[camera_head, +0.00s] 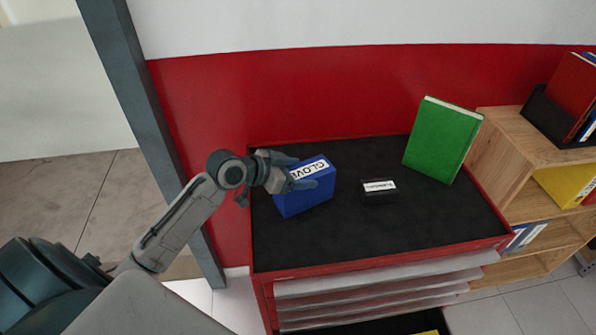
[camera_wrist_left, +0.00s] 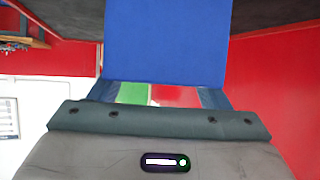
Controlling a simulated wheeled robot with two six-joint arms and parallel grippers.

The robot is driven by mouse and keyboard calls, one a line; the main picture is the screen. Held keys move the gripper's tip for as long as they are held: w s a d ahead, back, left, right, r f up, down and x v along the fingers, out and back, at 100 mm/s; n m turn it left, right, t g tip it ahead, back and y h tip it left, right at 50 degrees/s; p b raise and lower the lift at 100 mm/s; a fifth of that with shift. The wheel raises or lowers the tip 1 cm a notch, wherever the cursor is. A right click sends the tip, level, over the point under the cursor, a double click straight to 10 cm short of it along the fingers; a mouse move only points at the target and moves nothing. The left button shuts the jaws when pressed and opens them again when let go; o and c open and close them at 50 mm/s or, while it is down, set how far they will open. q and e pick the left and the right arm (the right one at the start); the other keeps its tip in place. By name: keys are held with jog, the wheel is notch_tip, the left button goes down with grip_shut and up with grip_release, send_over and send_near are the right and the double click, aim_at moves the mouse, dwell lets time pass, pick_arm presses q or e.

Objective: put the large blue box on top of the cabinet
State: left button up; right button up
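The large blue box (camera_head: 306,197), with a white label reading "GLOVE…", is over the left part of the red cabinet's black top (camera_head: 330,250). My left gripper (camera_head: 293,173) reaches in from the left, with its fingers on either side of the box's near-left end. It looks shut on the box. In the left wrist view the blue box (camera_wrist_left: 165,42) fills the space between the two fingers (camera_wrist_left: 165,94). I cannot tell whether the box's underside touches the cabinet top. My right gripper is not in view.
A small black labelled box (camera_head: 379,191) lies mid-top, and a green book or binder (camera_head: 442,140) stands at the back right. A wooden shelf (camera_head: 505,150) with binders is at the right. A grey post (camera_head: 150,110) stands left of the cabinet. The front of the top is clear.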

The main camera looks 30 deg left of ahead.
pick_arm(q)
jog(key=shift+o, duration=1.3)
jog(key=shift+r, duration=0.2)
jog(key=shift+s+a+r, duration=0.1)
jog(key=shift+s+a, duration=0.25)
jog(key=shift+s, duration=0.1)
jog(key=b+v, duration=0.1)
jog(key=v, duration=0.4)
jog(key=shift+b, duration=0.3)
jog(key=p+v, duration=0.3)
jog(key=v, duration=0.2)
jog(key=shift+s+a+r+p, duration=0.15)
jog(key=shift+s+r+p, duration=0.15)
jog(key=shift+p, duration=0.1)
